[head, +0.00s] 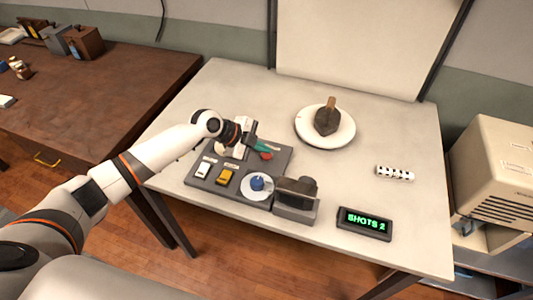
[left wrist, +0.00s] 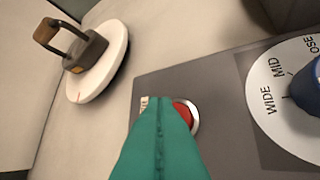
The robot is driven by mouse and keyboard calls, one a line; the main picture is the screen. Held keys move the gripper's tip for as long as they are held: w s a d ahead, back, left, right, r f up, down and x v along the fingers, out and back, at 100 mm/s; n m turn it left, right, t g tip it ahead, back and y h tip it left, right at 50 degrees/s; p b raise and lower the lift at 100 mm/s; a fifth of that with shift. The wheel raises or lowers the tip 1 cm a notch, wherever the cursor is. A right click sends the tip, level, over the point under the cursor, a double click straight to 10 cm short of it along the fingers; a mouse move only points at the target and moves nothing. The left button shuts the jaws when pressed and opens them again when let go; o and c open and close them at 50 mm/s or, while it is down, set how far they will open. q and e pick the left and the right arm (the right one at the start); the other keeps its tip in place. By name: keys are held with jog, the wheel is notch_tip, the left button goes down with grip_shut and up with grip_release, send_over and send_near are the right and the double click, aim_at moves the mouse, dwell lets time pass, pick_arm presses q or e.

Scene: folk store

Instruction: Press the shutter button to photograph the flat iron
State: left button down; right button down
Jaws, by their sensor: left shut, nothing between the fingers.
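The flat iron (head: 327,121), dark with a brown handle, stands on a round white turntable-like plate (head: 313,142). Both also show in the left wrist view, the iron (left wrist: 87,50) and the plate (left wrist: 118,45). A grey control panel (head: 231,196) carries the red shutter button (head: 266,156), which has a silver rim in the left wrist view (left wrist: 187,113). My left gripper (head: 263,148) is shut and empty, its green fingertips (left wrist: 165,103) over or just beside the button and partly hiding it. I cannot tell whether they touch. My right gripper is not in view.
The panel has a white switch (head: 203,169), a yellow switch (head: 223,177) and a blue zoom knob (head: 258,184). A dark camera-like box (head: 295,205) stands beside it. A display (head: 364,223) reads SHOTS 2.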

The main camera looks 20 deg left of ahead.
aim_at(262, 156)
pick_arm(q)
jog(key=shift+r+p, duration=1.5)
jog(key=shift+r, duration=1.05)
